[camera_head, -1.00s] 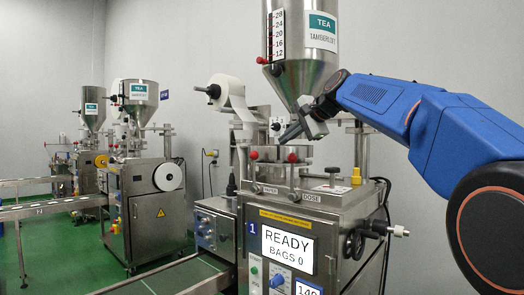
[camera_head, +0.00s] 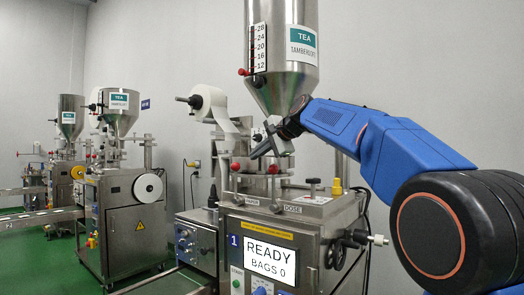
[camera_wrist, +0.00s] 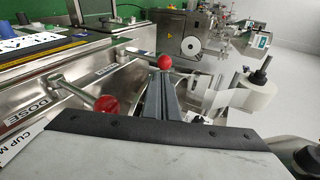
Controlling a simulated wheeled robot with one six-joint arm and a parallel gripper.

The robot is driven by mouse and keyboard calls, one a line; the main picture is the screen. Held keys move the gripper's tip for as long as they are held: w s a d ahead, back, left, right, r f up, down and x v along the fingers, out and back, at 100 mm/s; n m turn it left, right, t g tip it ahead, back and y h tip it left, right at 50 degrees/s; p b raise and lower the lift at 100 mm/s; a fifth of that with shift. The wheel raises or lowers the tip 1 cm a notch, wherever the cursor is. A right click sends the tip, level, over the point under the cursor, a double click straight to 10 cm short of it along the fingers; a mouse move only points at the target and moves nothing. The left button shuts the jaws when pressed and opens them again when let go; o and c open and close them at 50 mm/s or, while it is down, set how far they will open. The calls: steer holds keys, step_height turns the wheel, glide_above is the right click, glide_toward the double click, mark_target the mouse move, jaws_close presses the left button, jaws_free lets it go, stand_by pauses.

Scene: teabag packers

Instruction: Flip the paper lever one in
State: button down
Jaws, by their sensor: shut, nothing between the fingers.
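The paper lever is a metal rod with a red ball knob (camera_head: 235,167), above the PAPER label on the front packer. The dose lever, with its own red knob (camera_head: 272,169), stands to its right. In the wrist view the paper knob (camera_wrist: 165,61) is just past my fingertips, and the dose knob (camera_wrist: 106,106) is closer, left of the fingers. My gripper (camera_head: 256,155) is shut and empty, a little above and between the two knobs in the head view; its fingers (camera_wrist: 160,78) point at the paper knob. I cannot tell whether they touch it.
The tea hopper (camera_head: 282,45) hangs close above my gripper. A white paper roll (camera_head: 209,102) is at the left of the packer. The screen (camera_head: 269,261) reads READY, BAGS 0. A black-topped knob (camera_head: 313,184) stands right of the levers. Other packers (camera_head: 135,215) stand farther left.

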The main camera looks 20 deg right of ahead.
glide_toward(237, 163)
steer(key=x, duration=0.2)
steer(key=f+x, duration=0.1)
steer(key=x, duration=0.1)
steer(key=shift+s, duration=0.1)
steer(key=shift+w+a+f, duration=0.15)
steer(key=shift+w+a, duration=0.1)
steer(key=shift+w, duration=0.45)
steer(key=shift+a, duration=0.1)
steer(key=shift+w+a+g+h, duration=0.25)
steer(key=shift+w+g+h, duration=0.05)
steer(key=shift+w, duration=0.1)
